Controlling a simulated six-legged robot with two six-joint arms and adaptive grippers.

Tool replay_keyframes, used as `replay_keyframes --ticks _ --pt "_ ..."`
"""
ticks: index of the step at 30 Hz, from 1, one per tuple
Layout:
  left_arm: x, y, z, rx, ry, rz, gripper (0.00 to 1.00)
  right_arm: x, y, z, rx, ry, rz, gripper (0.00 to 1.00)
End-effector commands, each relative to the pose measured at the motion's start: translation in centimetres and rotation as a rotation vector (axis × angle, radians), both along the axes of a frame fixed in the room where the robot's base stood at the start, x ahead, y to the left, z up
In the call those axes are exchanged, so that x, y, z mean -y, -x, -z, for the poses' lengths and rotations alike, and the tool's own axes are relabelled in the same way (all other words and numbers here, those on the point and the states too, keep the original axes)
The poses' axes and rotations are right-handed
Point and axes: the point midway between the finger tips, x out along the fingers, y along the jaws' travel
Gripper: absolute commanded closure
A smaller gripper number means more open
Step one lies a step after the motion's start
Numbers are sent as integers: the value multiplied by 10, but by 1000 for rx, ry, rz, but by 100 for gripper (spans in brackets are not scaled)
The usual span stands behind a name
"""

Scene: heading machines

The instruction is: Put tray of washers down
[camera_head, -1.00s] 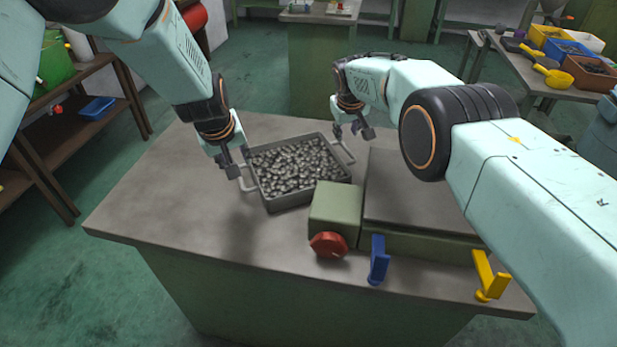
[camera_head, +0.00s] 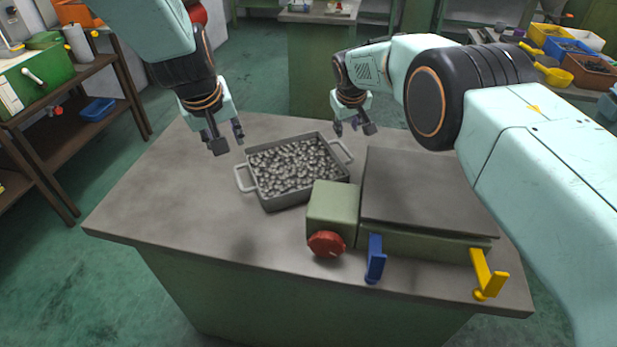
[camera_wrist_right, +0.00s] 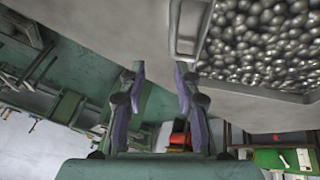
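The grey metal tray (camera_head: 271,206) sits on the grey table top, left of the green box with the red knob. It is full of shiny round metal pieces (camera_head: 292,167). Its left handle (camera_head: 242,178) and right handle (camera_head: 342,151) are free. My left gripper (camera_head: 228,143) is open and empty, above and behind the left handle. My right gripper (camera_head: 354,129) is open and empty, a little behind the right handle. In the right wrist view its fingers (camera_wrist_right: 158,80) are apart with nothing between them, and the tray handle (camera_wrist_right: 188,27) is beyond them.
A green scale-like unit with a flat grey plate (camera_head: 425,190), red knob (camera_head: 326,244), blue lever (camera_head: 375,259) and yellow lever (camera_head: 487,275) stands right of the tray. The table's left part (camera_head: 165,190) is clear. A shelf with a green case (camera_head: 35,75) stands at far left.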

Motion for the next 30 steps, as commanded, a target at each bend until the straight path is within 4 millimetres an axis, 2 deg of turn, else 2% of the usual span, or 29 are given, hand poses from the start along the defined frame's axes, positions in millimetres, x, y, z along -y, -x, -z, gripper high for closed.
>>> replay_keyframes --ticks 11,21,30 --pt "0 0 0 0 0 0 68 -2 19 -35 4 2 1 68" --pt "0 0 0 0 0 0 68 -5 42 -80 8 1 1 68" --pt "0 0 0 0 0 0 68 -6 53 -98 7 0 1 68"
